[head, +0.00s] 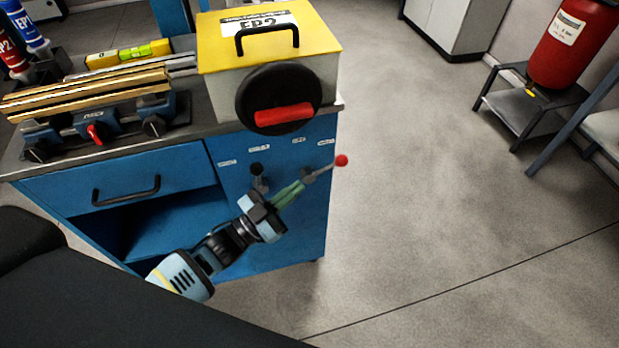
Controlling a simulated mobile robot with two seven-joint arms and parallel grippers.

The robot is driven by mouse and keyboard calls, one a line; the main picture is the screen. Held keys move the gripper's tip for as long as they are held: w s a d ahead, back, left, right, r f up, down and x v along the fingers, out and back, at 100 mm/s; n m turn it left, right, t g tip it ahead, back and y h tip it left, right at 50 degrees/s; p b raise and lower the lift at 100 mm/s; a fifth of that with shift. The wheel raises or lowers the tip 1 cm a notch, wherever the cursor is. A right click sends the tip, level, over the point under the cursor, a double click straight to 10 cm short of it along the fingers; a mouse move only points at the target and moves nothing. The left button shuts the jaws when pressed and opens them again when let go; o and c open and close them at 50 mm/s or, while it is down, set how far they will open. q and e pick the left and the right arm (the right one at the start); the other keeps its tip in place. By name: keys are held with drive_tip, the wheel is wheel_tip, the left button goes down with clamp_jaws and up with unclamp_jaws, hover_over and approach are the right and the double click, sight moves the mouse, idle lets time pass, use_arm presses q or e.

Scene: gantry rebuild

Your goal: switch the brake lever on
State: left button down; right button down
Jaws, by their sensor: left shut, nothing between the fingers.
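The brake lever (322,171) is a thin grey rod with a red ball (341,160) at its end. It sticks out from the blue cabinet's front panel and points up to the right. My left gripper (299,187) is shut, with its green fingers at the lever's base end. The fingertips hide part of that base, and I cannot tell whether they touch it. My right gripper is not in view.
A yellow-lidded box (215,50) with a black disc (262,98) and red handle stands on the blue cabinet (320,215) above the lever. A vise-like fixture (95,125) sits left. Floor to the right is clear, up to a red cylinder (570,50) on a stand.

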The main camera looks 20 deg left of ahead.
use_arm(q)
drive_tip(key=shift+v, duration=1.55)
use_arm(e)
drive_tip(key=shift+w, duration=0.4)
use_arm(q)
drive_tip(key=shift+s+r, duration=0.15)
drive_tip(key=shift+r, duration=0.05)
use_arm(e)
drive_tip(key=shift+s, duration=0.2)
